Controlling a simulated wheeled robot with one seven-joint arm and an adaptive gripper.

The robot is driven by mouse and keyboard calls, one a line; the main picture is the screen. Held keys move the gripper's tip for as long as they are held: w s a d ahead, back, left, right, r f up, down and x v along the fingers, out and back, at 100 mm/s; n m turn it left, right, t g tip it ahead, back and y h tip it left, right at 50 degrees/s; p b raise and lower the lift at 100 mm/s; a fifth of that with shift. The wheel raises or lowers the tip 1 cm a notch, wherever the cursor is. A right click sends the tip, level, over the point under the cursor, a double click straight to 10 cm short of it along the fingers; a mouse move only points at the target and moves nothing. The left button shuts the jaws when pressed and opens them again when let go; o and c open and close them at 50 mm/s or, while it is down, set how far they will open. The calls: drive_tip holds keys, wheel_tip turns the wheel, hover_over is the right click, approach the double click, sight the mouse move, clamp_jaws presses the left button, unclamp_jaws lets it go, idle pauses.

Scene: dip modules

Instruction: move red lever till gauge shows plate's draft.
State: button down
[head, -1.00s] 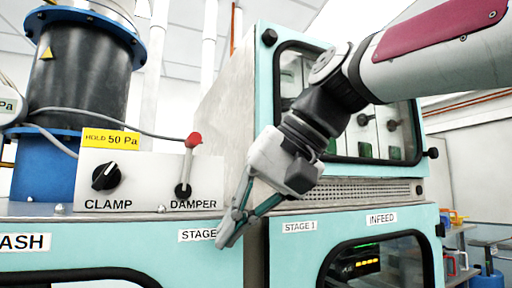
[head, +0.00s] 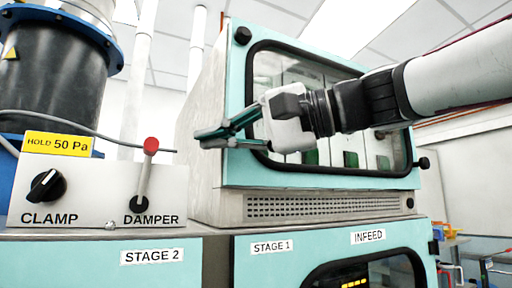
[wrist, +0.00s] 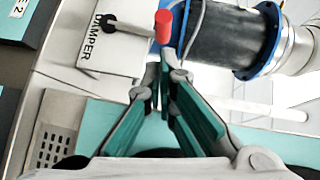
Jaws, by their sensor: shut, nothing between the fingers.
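The red-knobbed lever (head: 151,146) stands nearly upright on the white DAMPER panel, its top leaning slightly right. The yellow plate (head: 58,144) on that panel reads HOLD 50 Pa. My gripper (head: 198,139) is shut and empty, pointing left with its fingertips to the right of the red knob. In the wrist view, the red knob (wrist: 163,27) appears just beyond my fingertips (wrist: 166,72); I cannot tell whether they touch. The gauge is not in view.
A black CLAMP knob (head: 45,185) sits left of the lever. A dark cylinder with blue flanges (head: 62,75) stands behind the panel. A teal cabinet with a window (head: 236,110) stands at the right, behind my gripper. A thin grey cable runs behind the lever.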

sight(145, 174)
drive_tip(key=shift+p+x, duration=0.55)
drive_tip(key=shift+x, duration=2.2)
drive_tip(key=shift+s+a, duration=0.3)
drive_tip(key=shift+a, duration=0.2)
